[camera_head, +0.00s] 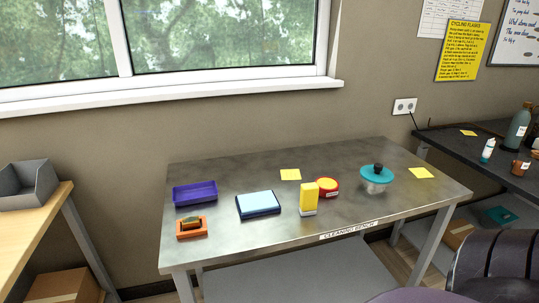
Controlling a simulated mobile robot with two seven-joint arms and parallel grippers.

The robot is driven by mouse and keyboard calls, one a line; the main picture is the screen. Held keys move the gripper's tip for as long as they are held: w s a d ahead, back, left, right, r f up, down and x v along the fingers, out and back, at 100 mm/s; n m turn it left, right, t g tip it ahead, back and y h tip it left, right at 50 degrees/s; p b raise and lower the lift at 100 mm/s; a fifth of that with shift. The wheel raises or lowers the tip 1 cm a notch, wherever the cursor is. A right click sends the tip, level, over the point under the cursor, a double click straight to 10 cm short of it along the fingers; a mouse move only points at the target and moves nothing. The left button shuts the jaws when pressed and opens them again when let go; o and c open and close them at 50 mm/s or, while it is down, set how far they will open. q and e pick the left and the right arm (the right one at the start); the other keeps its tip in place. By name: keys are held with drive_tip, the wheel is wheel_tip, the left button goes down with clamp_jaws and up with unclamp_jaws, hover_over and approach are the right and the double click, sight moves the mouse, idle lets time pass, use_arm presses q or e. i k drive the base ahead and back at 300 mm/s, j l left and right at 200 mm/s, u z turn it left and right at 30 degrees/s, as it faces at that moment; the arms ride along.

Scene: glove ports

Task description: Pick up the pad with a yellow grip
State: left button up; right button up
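A pad with an upright yellow grip (309,194) stands on the metal cleaning bench (240,259), just right of the bench's middle and near its front half. Its base is pale and thin, and rests on the bench top. The yellow grip faces up and nothing covers it. A round red tub with a yellow top stands close behind it on the right; I cannot tell whether the two touch. Neither of my grippers is in view.
On the bench are the red tub (333,194), a light-blue-topped dark case (258,204), a purple tray (195,193), an orange holder (192,230) and a teal-lidded pot (376,176). A dark chair (495,265) stands at front right. The bench's front right is clear.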

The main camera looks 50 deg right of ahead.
sight(309, 192)
drive_tip(key=z, duration=1.75)
